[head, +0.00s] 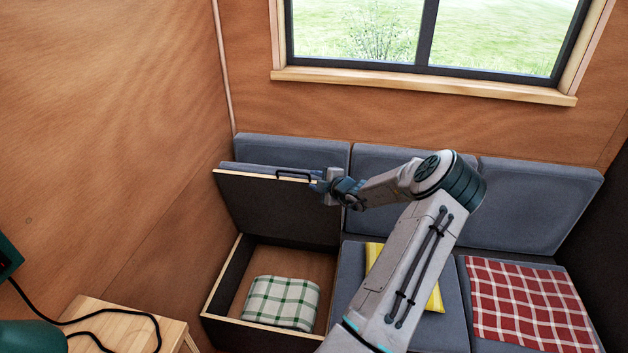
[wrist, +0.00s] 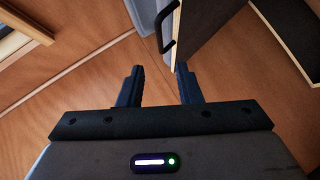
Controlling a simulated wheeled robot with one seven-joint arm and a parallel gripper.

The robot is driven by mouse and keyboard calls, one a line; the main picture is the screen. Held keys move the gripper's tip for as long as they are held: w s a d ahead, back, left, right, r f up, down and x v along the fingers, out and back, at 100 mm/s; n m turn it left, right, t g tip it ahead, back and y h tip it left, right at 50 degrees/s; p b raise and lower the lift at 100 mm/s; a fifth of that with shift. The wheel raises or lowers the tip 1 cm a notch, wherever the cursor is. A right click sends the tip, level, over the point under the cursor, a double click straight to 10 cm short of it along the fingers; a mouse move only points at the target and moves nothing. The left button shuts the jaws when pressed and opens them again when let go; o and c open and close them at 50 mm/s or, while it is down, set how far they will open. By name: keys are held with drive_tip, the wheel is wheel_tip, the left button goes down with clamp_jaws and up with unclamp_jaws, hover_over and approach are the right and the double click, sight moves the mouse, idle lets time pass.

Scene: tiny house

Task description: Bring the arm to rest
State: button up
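My gripper (head: 321,186) is at the right end of the raised lid (head: 278,206) of the sofa's storage box, near its top edge. In the wrist view my gripper (wrist: 158,83) has its two fingers spread apart with nothing between them. The lid (wrist: 205,27) and its dark handle (wrist: 167,27) are just beyond the fingertips; whether a finger touches the lid, I cannot tell. My arm reaches from the bottom of the head view up over the middle seat and bends left to the lid.
The open box (head: 237,274) holds a green-and-white checked cloth (head: 283,303). A yellow item (head: 374,254) lies on the middle seat, partly behind my arm. A red checked cloth (head: 525,304) lies on the right seat. A wooden table (head: 125,325) with a black cable stands at lower left.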

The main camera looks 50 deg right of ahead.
drive_tip(key=w+a+r+n+g+y, duration=0.1)
drive_tip(key=w+a+r+n+y, duration=0.15)
drive_tip(key=a+n, duration=0.6)
drive_tip(key=w+a+r+n+g+y, duration=0.1)
drive_tip(key=a+r+n+g+y, duration=0.15)
drive_tip(key=a+n, duration=0.6)
drive_tip(key=w+a+r+n+g+y, duration=0.15)
drive_tip(key=a+r+n, duration=0.35)
drive_tip(key=a, duration=0.6)
drive_tip(key=s+a+r+n+g, duration=0.3)
drive_tip(key=s+a+n, duration=0.4)
drive_tip(key=a+n, duration=0.3)
drive_tip(key=s+a+r+n+g, duration=0.2)
drive_tip(key=s+a+n, duration=0.4)
drive_tip(key=a+n, duration=0.45)
drive_tip(key=s+r+n+h, duration=0.3)
drive_tip(key=s+n+h, duration=0.1)
drive_tip(key=s+n, duration=1.1)
drive_tip(key=shift+s+r+n+g, duration=0.2)
drive_tip(key=shift+s+n+g, duration=0.15)
drive_tip(key=shift+n, duration=0.8)
